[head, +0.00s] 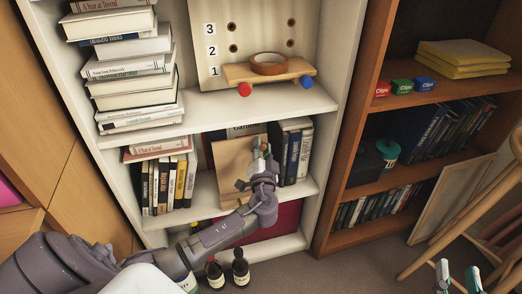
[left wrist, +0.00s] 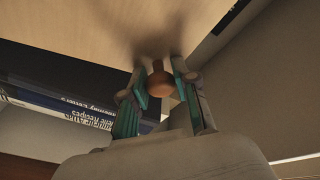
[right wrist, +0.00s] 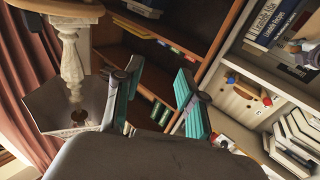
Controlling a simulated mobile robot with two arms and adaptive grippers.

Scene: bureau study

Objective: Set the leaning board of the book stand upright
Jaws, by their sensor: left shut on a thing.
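The leaning board (head: 232,160) of the book stand is a light wood panel on the white bookcase's lower shelf, tilted between upright books. It fills the top of the left wrist view (left wrist: 90,35). A round brown knob (left wrist: 161,82) projects from it. My left gripper (head: 261,152) is shut on this knob, one teal-padded finger on each side. The arm and gripper hide the board's right part in the head view. My right gripper (head: 458,275) is open and empty at the lower right, away from the board.
Books stand left (head: 168,182) and right (head: 293,152) of the board. A peg panel with a small shelf and tape roll (head: 269,64) is above. A brown bookcase (head: 345,165) and a wooden stool (head: 480,225) are right.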

